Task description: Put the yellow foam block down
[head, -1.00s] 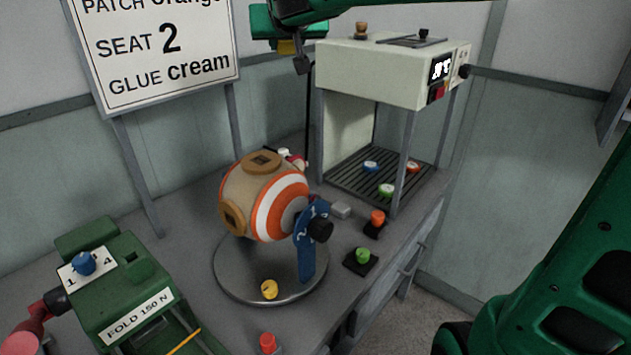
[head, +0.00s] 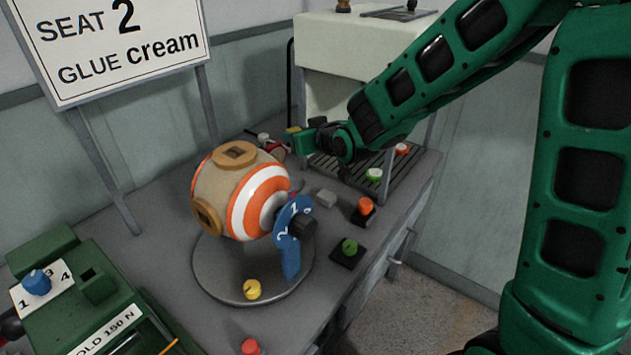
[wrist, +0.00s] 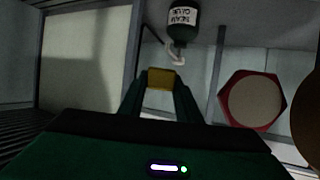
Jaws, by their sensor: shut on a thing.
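My gripper (head: 294,134) is behind the ball's right side, near the left post of the press, pointing left. It is shut on the yellow foam block (head: 291,129), of which only a small part shows in the head view. In the wrist view the yellow foam block (wrist: 161,78) sits between my two fingertips (wrist: 160,84). I cannot tell whether the block touches the surface below.
The striped ball (head: 240,195) stands on a round plate (head: 215,285). A red-rimmed hexagonal thing (wrist: 252,101) and a glue bottle (wrist: 184,20) are close by in the wrist view. The press (head: 350,40) has several coloured pucks on its grate.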

